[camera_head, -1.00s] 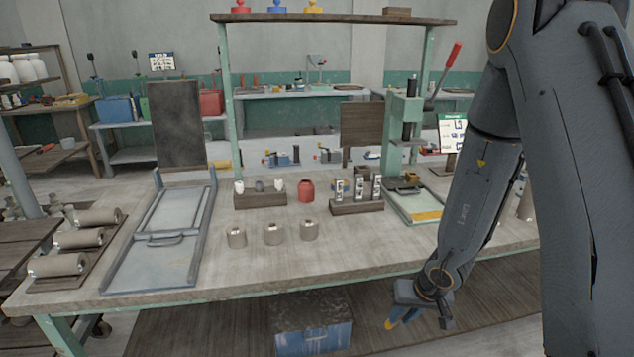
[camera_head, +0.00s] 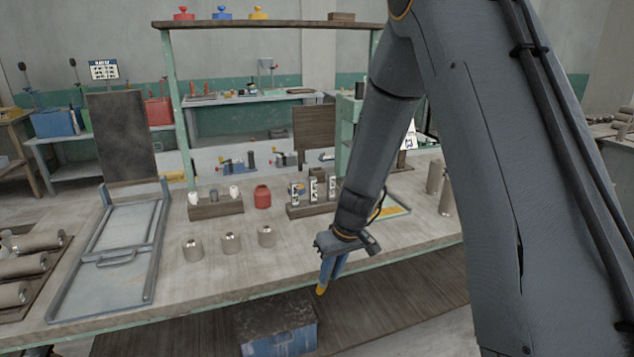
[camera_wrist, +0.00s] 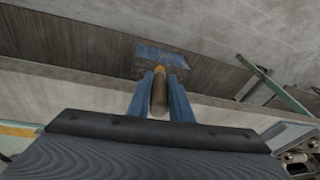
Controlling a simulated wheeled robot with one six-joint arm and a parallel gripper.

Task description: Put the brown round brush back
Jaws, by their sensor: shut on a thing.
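My gripper (camera_head: 331,272) has blue fingers and hangs at the front edge of the workbench. In the wrist view my gripper (camera_wrist: 159,95) is shut on a brown round rod with a yellowish tip, which looks like the brown round brush (camera_wrist: 158,92). Its yellow-orange end (camera_head: 321,290) shows below the fingers in the head view. The fingers hide much of the brush. I cannot tell which holder on the bench belongs to the brush. Two dark wooden blocks on the bench, a left block (camera_head: 216,210) and a right block (camera_head: 302,211), hold small items.
Several metal cylinders, such as one (camera_head: 231,243), stand on the bench (camera_head: 210,280). A red jar (camera_head: 262,197) stands between the blocks. A grey framed tray (camera_head: 130,280) lies at the left. A blue box (camera_head: 280,343) is under the bench. The bench's front middle is clear.

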